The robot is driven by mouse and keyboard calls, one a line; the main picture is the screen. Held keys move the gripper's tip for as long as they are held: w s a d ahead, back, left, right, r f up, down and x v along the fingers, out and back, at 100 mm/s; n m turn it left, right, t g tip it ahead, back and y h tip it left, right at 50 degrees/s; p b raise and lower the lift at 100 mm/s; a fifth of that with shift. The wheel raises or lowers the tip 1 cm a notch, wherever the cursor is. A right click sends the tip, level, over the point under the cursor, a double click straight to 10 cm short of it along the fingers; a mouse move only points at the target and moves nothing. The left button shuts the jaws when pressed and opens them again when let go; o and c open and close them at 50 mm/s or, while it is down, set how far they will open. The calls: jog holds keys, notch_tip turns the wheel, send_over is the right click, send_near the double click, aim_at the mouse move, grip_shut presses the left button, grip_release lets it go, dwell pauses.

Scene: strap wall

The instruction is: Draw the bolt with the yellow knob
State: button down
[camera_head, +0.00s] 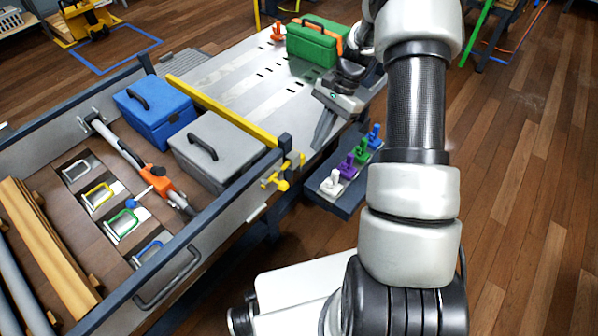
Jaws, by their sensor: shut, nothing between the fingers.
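The bolt's yellow knob (283,185) shows on the near side of the bench, below a dark post (286,143) at the near end of a yellow bar (222,110). Yellow fittings surround it, and I cannot tell how far the bolt sits in. My gripper (319,140) is to the right of the post and farther back, pointing down over the bench's right edge. Its fingers are shut and empty, apart from the knob.
A dark ledge (322,198) carries white, purple, green and blue knobbed pieces right of the bolt. A grey case (215,145) and blue case (155,105) lie left of the bar. A green case (312,45) stands behind on the slotted top.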

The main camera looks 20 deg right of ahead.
aim_at(284, 187)
jog(key=s+a+f+b, duration=0.3)
jog(key=a+f, duration=0.4)
jog(key=f, duration=0.1)
jog(key=shift+s+a, duration=0.25)
jog(key=shift+a, duration=0.05)
dwell(0.4)
jog(key=s+a, duration=0.2)
jog(key=a, duration=0.1)
jog(key=shift+s+a, duration=0.1)
jog(key=shift+s, duration=0.05)
jog(key=shift+s+a+f, duration=0.1)
jog(key=shift+s+a, duration=0.15)
jog(key=shift+a, duration=0.05)
